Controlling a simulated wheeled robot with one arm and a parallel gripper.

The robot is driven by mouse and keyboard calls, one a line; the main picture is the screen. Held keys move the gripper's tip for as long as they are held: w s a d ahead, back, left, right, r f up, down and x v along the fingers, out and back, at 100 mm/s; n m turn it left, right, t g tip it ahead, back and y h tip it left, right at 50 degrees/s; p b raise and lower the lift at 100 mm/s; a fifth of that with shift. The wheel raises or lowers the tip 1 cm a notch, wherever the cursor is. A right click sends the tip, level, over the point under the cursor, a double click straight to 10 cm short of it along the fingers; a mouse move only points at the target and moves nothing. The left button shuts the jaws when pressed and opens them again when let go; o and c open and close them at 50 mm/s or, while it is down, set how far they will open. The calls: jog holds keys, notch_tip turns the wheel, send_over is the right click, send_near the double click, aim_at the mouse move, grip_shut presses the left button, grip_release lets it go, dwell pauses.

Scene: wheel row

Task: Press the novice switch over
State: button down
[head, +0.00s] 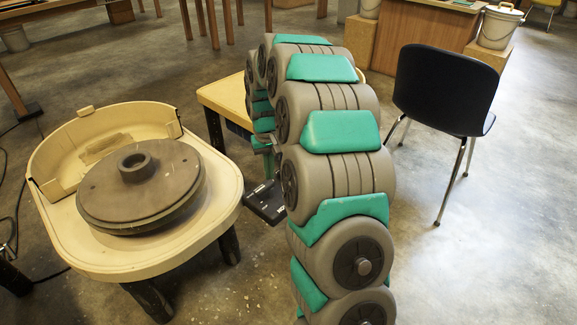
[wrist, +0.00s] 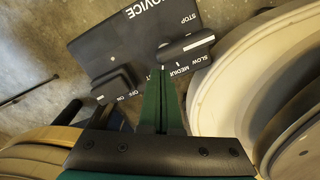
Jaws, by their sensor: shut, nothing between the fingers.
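The novice control panel (wrist: 128,45) is a dark plate with white lettering, partly reading "OVICE", in the upper middle of the wrist view. It also shows as a dark box low beside the wheel in the head view (head: 265,203). A raised black rocker switch (wrist: 115,84) sits at its lower left, beside ON and OFF marks. My gripper (wrist: 162,76) has its green fingers shut and empty. The tips appear over the panel's lower edge, right of the switch and below the speed lever. Contact cannot be told. In the head view my arm mostly hides the gripper.
A speed lever (wrist: 187,49) marked STOP, SLOW and MEDIUM is close to my fingertips. The pottery wheel (head: 142,185) stands left of the panel in the head view. A yellow-topped table (head: 222,97) is behind my arm, and a black chair (head: 445,88) stands right.

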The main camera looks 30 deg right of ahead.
notch_tip(320, 180, up, 8)
jog(key=p, duration=0.2)
dwell(0.7)
jog(key=shift+a+r, duration=0.1)
jog(key=shift+a, duration=0.05)
jog(key=s+a+r, duration=0.1)
jog(key=s+a, duration=0.3)
jog(key=s, duration=0.9)
jog(key=s+a+n+g, duration=0.1)
jog(key=s+a, duration=0.2)
jog(key=s, duration=1)
jog(key=s+a+r+n, duration=0.1)
jog(key=s+a, duration=0.3)
jog(key=s, duration=0.9)
jog(key=shift+a+r+g, duration=0.35)
jog(key=shift+g, duration=0.05)
jog(key=shift+s, duration=0.1)
